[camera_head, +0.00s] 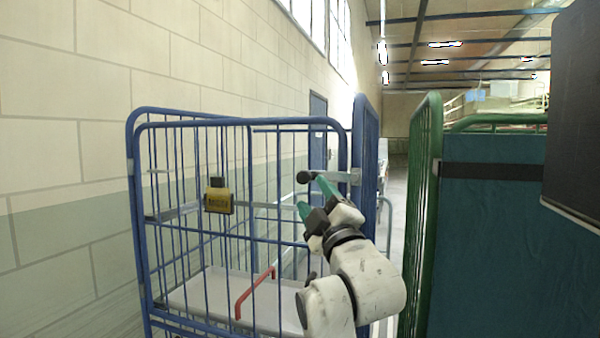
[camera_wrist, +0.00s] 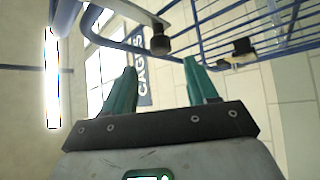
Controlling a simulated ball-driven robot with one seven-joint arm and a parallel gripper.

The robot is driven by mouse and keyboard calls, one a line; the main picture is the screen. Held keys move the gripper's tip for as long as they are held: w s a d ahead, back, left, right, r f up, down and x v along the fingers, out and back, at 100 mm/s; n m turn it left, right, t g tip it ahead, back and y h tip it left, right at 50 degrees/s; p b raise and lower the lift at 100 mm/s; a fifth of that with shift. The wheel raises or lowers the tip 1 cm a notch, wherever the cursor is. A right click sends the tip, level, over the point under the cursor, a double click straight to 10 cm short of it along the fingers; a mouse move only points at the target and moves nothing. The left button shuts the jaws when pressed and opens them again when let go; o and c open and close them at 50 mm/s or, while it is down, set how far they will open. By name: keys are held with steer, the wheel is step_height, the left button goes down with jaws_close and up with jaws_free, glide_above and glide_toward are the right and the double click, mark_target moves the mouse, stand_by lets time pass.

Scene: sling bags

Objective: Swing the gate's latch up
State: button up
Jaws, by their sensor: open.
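The latch (camera_head: 338,176) is a light grey metal bar lying roughly level at the top right of the blue cage's gate (camera_head: 240,124). Its black round knob (camera_head: 303,177) is at the left end, and its right end meets the blue post (camera_head: 365,150). My gripper (camera_head: 311,193) is open, with teal fingers, close to the knob and just below it in the head view. In the wrist view, the knob (camera_wrist: 160,45) shows just beyond the gap between the open fingertips (camera_wrist: 160,64). No contact is clear, and nothing is between the fingers.
A yellow tag (camera_head: 218,201) with a black top hangs on the gate's crossbar. A red handle (camera_head: 254,292) is low in the cage. A green cage (camera_head: 428,200) with a dark teal panel stands to the right of my arm. A block wall (camera_head: 60,150) runs along the left.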

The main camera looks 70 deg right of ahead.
mark_target(303, 179)
steer(key=p+x, duration=0.2)
steer(key=x, duration=0.7)
steer(key=shift+w+d, duration=0.2)
steer(key=shift+w, duration=0.05)
steer(key=shift+c, duration=0.3)
jaws_close()
